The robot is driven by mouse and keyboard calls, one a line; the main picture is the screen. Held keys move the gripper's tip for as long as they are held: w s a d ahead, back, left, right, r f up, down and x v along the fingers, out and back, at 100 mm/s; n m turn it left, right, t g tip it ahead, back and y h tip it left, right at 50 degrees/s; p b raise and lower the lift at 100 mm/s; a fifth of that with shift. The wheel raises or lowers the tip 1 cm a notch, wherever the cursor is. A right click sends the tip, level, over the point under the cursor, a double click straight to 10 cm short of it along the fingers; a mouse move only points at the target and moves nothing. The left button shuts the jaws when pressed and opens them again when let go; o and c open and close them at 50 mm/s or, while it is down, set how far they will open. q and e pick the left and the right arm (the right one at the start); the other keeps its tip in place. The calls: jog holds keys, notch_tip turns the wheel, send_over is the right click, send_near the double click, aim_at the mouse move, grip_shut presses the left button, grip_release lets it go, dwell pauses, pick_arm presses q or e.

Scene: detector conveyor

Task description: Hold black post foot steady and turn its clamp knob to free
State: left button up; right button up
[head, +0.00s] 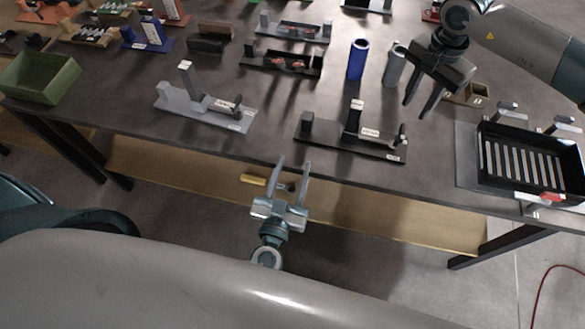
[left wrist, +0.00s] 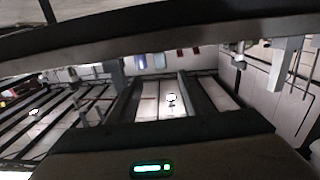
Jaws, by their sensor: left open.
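The black post foot (head: 349,139) stands on the dark table near its front edge, with an upright post, a white label and a small dark clamp part at its right end. The clamp knob itself is too small to make out clearly. My left gripper (head: 293,163) is open and empty in front of the table edge, below and left of the black foot, fingers pointing toward the table. My right gripper (head: 415,110) is open and empty, above the table to the upper right of the foot, fingers pointing down. Neither gripper touches the foot. The left wrist view does not clearly show the foot.
A grey post foot (head: 205,107) stands to the left. Blue (head: 357,60) and grey (head: 393,66) cylinders stand behind. A black slotted tray (head: 482,160) is at right, a green bin (head: 38,78) at far left. A yellow-handled tool (head: 253,180) shows below the table edge.

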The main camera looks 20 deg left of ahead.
aim_at(306, 125)
dwell(0.3)
pick_arm(q)
jog(key=w, duration=1.7)
jog(key=shift+w+a, duration=0.15)
jog(key=shift+a, duration=0.2)
grip_shut()
pick_arm(e)
jog(key=shift+c, duration=0.5)
